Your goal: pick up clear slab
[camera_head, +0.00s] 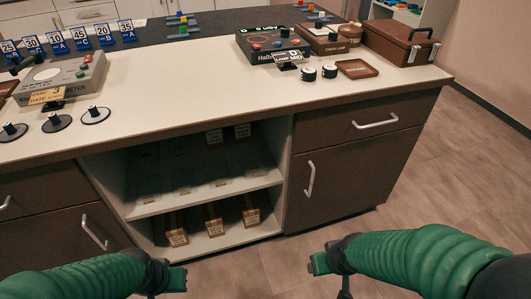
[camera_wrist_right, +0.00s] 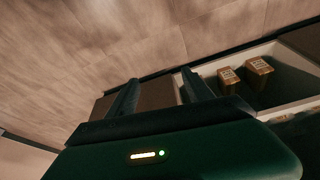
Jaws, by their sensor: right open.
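I cannot make out a clear slab for certain. Faint pale marks (camera_head: 185,190) show on the shelf inside the open cabinet, too dim to identify. My right gripper (camera_head: 318,264) is in front of the cabinet, over the floor and apart from everything. In the right wrist view its two fingers (camera_wrist_right: 160,88) stand apart with nothing between them. My left gripper (camera_head: 177,279) is low in front of the cabinet's left part. Its jaw gap is not clear, and I see nothing held.
The counter (camera_head: 190,115) holds a grey meter (camera_head: 62,78), a black device (camera_head: 272,46), a brown case (camera_head: 400,40) and numbered blue cards (camera_head: 80,38). Small labelled boxes (camera_head: 214,220) stand on the cabinet's bottom; they also show in the right wrist view (camera_wrist_right: 258,68). Floor (camera_head: 460,160) at right is clear.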

